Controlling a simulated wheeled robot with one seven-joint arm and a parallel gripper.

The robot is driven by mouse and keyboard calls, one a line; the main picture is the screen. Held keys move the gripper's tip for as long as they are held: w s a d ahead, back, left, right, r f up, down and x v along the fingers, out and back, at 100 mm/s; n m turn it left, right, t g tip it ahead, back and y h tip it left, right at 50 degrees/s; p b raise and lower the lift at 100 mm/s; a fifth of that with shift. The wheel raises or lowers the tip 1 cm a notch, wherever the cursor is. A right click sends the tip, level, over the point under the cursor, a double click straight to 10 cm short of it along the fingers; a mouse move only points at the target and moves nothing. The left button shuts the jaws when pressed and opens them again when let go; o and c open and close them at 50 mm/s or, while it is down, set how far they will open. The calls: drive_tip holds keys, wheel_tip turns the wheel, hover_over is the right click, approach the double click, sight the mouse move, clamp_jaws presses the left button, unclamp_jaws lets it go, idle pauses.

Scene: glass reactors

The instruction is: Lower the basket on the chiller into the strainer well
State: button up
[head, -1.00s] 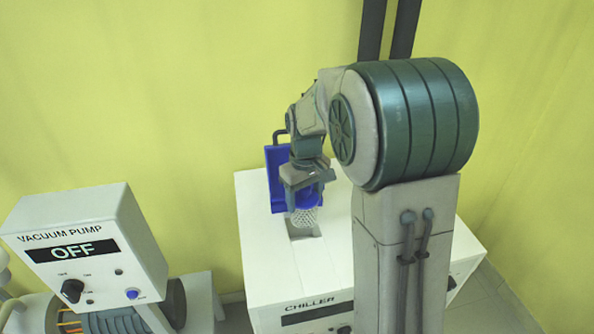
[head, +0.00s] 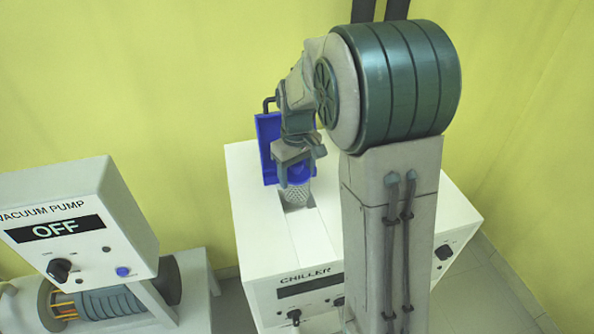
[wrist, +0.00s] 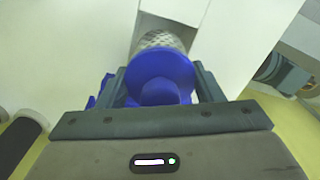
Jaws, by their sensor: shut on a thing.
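The basket (head: 294,193) is a grey mesh cup under a round blue top. My gripper (head: 297,170) is shut on its blue top. In the wrist view the blue top (wrist: 163,72) sits between the two fingers of my gripper (wrist: 162,90), with the mesh (wrist: 160,40) beyond it. The chiller (head: 262,222) is a white box. The basket hangs upright over a dark rectangular opening, the strainer well (head: 299,208), in its top. In the wrist view part of the well (wrist: 163,24) shows beside the mesh. I cannot tell whether the mesh's lower end is inside the opening.
A blue upright panel (head: 266,150) stands at the back of the chiller, close behind my gripper. A vacuum pump (head: 75,215) reading OFF stands at the left. My arm hides the right part of the chiller top. The front left of that top is clear.

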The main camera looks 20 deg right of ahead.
sight(297, 189)
drive_tip(key=shift+f, duration=0.2)
drive_tip(key=shift+f+b, duration=0.75)
drive_tip(key=shift+f, duration=0.05)
drive_tip(key=shift+f, duration=0.15)
drive_tip(key=shift+f+b, duration=1.25)
drive_tip(key=shift+f, duration=0.3)
drive_tip(key=shift+f, duration=0.2)
